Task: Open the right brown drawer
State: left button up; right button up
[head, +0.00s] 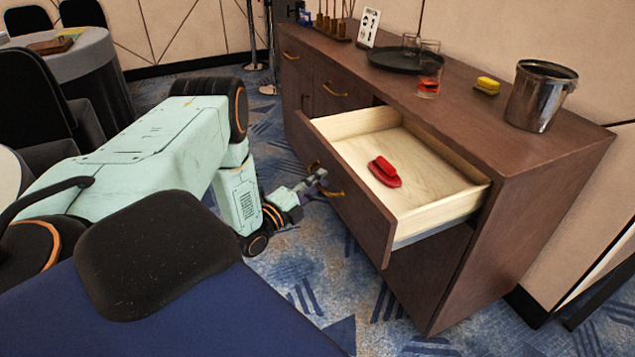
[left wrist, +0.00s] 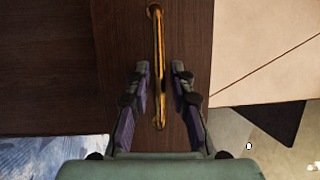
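The right brown drawer (head: 360,200) is pulled well out of the dark brown sideboard. Its pale wooden inside shows, with a red object (head: 384,171) lying in it. The drawer's brass handle (head: 331,193) is on its front, and it also shows in the left wrist view (left wrist: 157,45). My left gripper (head: 317,181) is at the drawer front, by the handle. In the left wrist view the fingers of my left gripper (left wrist: 160,77) are apart, one on each side of the handle's lower part, with gaps beside it. My right gripper is not in view.
On the sideboard top (head: 470,112) stand a metal bucket (head: 540,97), a yellow sponge-like item (head: 487,86), a dark tray (head: 394,60) with glasses and a small sign (head: 368,27). A blue chair (head: 160,300) is in front. Patterned carpet lies below the drawer.

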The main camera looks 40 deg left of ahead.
pick_arm(q)
jog(key=shift+o, duration=0.6)
jog(key=shift+s, duration=0.1)
jog(key=s+f, duration=0.1)
jog(key=s, duration=1)
jog(key=shift+s, duration=0.4)
jog(key=shift+f, duration=0.1)
